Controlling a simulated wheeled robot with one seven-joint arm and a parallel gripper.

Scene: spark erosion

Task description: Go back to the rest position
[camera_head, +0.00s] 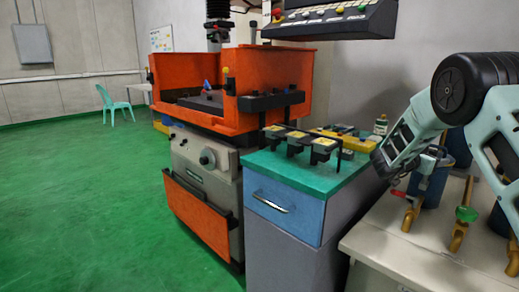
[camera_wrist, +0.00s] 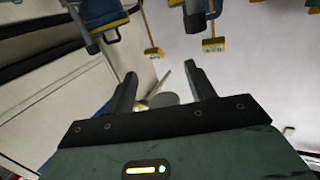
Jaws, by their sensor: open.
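My gripper (camera_wrist: 160,70) shows in the wrist view with its two dark fingers apart and nothing between them. Beyond the fingertips are a pale surface and a few blurred items. In the head view my arm comes in from the right edge and bends down over the pale bench (camera_head: 390,245). Its fingers cannot be made out clearly there.
Brass-coloured fittings (camera_head: 457,238), one with a green part (camera_head: 466,214), stand on the bench close below my arm. A blue cabinet (camera_head: 285,208) with a green top holds black holders. An orange machine (camera_head: 205,215) stands behind. Green floor (camera_head: 90,200) is clear at left.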

